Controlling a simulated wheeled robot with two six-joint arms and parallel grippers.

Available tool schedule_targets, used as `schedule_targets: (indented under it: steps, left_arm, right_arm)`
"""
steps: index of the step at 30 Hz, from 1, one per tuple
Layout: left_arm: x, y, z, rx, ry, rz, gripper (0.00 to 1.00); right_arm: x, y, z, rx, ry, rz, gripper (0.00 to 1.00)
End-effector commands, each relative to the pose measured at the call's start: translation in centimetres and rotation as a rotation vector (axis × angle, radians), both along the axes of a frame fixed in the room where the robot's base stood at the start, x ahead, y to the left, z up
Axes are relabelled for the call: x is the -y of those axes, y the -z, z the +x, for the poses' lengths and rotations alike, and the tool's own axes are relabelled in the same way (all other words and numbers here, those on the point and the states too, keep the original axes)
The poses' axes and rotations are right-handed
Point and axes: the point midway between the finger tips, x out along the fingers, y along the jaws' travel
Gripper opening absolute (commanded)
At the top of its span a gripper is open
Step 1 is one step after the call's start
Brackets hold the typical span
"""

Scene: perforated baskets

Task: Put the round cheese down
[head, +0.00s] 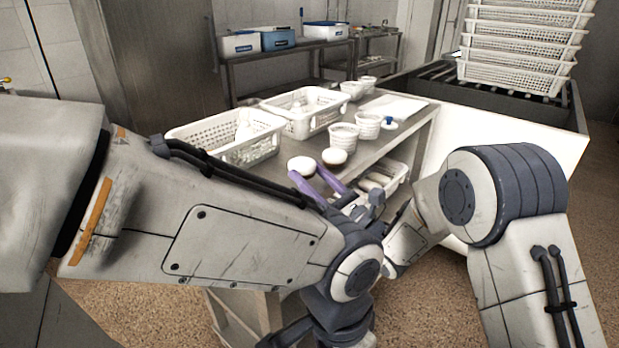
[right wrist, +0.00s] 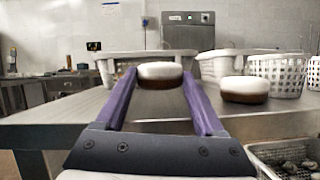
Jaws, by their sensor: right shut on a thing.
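My right gripper (head: 309,172) has purple fingers and reaches over the near part of the metal table (head: 372,153). It is shut on a round cheese (head: 301,164), white on top with a dark brown lower part. In the right wrist view, the held cheese (right wrist: 160,73) sits upright between the fingertips (right wrist: 159,80), at or just above the tabletop; I cannot tell whether it touches. A second, similar round cheese (head: 334,156) stands to its right, apart from it, and shows in the right wrist view (right wrist: 244,90). My left gripper is out of view.
Two white perforated baskets (head: 226,135) stand behind the cheeses. Small white perforated tubs (head: 344,136) stand to the right, beyond the second cheese. Another basket (head: 388,180) is on the shelf below. Stacked white crates (head: 515,76) rise at the back right.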

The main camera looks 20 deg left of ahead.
Motion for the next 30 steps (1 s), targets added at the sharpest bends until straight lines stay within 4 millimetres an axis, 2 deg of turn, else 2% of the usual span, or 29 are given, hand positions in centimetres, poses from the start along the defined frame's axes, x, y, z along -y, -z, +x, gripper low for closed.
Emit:
schedule_targets:
  steps: [1,2,3,4,16,23,25,30]
  left_arm:
    - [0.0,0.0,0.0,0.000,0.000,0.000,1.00]
    - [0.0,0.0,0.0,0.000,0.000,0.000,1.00]
    - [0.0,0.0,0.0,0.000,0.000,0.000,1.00]
    - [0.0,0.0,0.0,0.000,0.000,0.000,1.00]
    - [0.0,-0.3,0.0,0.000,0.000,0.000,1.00]
    - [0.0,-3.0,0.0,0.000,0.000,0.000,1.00]
    - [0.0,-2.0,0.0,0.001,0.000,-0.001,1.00]
    - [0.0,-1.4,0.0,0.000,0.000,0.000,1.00]
  right_arm:
    - [0.0,0.5,0.0,-0.013,0.000,-0.009,0.13]
    - [0.0,0.6,0.0,-0.015,-0.001,-0.011,0.75]
    - [0.0,0.7,0.0,-0.015,-0.001,-0.012,0.90]
    - [0.0,0.7,0.0,-0.016,0.000,-0.011,1.00]
    - [0.1,0.8,0.1,-0.023,0.003,-0.014,1.00]
    - [0.1,-1.0,0.1,-0.023,0.003,-0.014,1.00]
    - [1.6,0.5,-0.4,-0.023,0.006,-0.015,1.00]
    - [5.2,1.9,-2.0,-0.020,0.006,-0.011,1.00]
